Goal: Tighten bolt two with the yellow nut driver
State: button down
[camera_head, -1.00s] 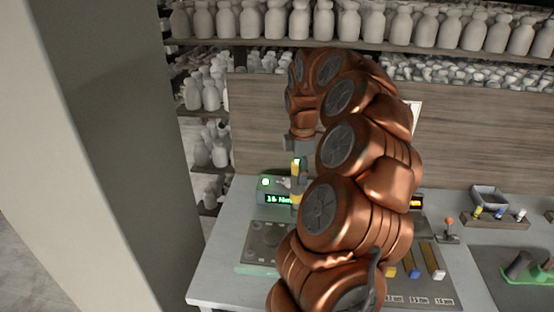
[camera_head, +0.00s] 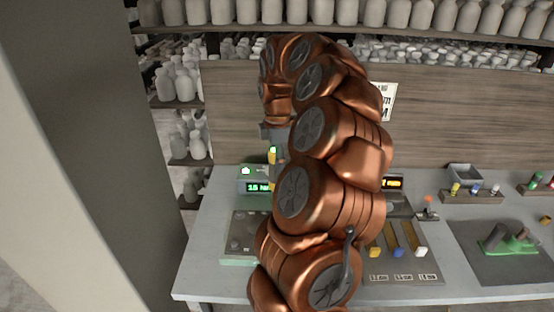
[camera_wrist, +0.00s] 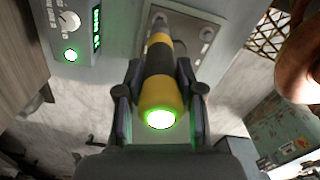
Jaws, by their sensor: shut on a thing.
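My gripper (camera_wrist: 150,95) is shut on the yellow nut driver (camera_wrist: 163,92), which has a black band and a glowing green end cap. In the head view the driver (camera_head: 272,154) is seen in part beside my arm, upright below the gripper. The grey bolt plate (camera_head: 243,232) lies on the bench with several bolts on it, partly behind my arm. In the wrist view the driver's shaft points toward the plate (camera_wrist: 188,40). Its tip is hard to make out, so I cannot tell which bolt it is at or whether it touches.
A green-lit display box (camera_head: 257,186) stands behind the plate; its digits are hard to read. To the right are a slotted rack (camera_head: 404,270) with yellow, blue and white handles, an amber display (camera_head: 392,183), a small joystick (camera_head: 427,208) and a grey mat (camera_head: 500,262). Shelves of pale bottles are behind.

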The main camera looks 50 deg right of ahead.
aim_at(277, 176)
jog(key=shift+f+b, duration=1.15)
jog(key=shift+f, duration=1.1)
jog(key=shift+f+b, duration=0.6)
jog(key=shift+f, duration=0.1)
dwell(0.7)
jog(key=shift+s+a+f+b, duration=0.1)
jog(key=shift+f+b, duration=0.4)
jog(key=shift+b, duration=0.15)
dwell(3.7)
